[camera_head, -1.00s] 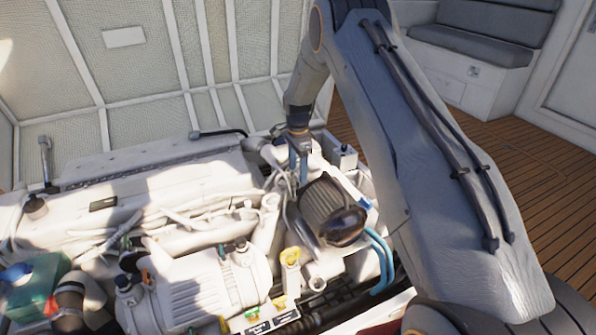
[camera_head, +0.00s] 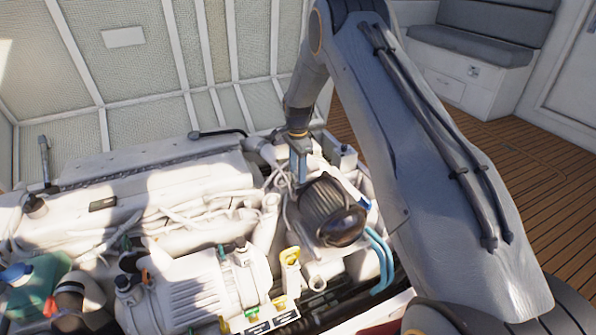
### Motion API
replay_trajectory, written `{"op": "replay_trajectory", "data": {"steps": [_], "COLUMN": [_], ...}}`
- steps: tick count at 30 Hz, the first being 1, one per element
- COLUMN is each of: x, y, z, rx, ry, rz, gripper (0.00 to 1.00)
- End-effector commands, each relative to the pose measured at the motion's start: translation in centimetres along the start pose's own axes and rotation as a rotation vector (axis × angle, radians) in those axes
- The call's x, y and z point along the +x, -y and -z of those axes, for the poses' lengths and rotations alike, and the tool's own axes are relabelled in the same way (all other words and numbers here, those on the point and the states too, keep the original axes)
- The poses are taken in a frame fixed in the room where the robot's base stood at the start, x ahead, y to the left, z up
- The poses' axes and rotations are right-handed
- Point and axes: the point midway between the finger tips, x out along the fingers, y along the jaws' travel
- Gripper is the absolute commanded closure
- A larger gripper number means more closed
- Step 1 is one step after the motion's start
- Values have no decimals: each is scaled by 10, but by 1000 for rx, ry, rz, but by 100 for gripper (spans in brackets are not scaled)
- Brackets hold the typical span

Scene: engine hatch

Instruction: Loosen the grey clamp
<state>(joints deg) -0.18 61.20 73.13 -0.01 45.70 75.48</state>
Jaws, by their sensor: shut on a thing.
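My gripper (camera_head: 300,180) points down, its fingers at the upper left edge of the dark ribbed air filter (camera_head: 327,201) on the engine. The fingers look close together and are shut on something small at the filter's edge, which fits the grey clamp. The clamp itself is mostly hidden by the fingers and too small to make out clearly. My arm comes in from the right and reaches over the filter's far side.
The white engine (camera_head: 150,200) fills the hatch, with hoses and pipes around the filter. Blue hoses (camera_head: 380,255) lie right of it, a yellow handle (camera_head: 290,257) in front. The raised hatch lid (camera_head: 130,75) stands behind. Wooden deck (camera_head: 520,170) is clear at right.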

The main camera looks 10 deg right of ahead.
Motion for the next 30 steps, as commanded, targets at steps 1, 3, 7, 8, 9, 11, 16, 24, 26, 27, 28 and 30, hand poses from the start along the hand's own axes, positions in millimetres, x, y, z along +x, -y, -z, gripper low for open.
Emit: {"op": "replay_trajectory", "data": {"steps": [1,3,7,8,9,11,16,24,26,27,28,30], "x": [0,0,0,0,0,0,-1,-1,-1,-1,-1,-1], "y": [0,0,1,1,1,1,1,1,1,1,1,1], "z": [0,0,0,0,0,0,0,0,0,0,0,0], "rx": [-23,-64,-165,-191,-228,-285,-447,-704,-760,-799,-827,-893], "ry": [0,0,0,0,0,-1,-1,-1,-1,-1,-1,-2], "rz": [1,1,1,2,2,2,2,3,3,3,3,3], "gripper": [80,80,80,80,80,80,80,80,80,80,80,80]}}
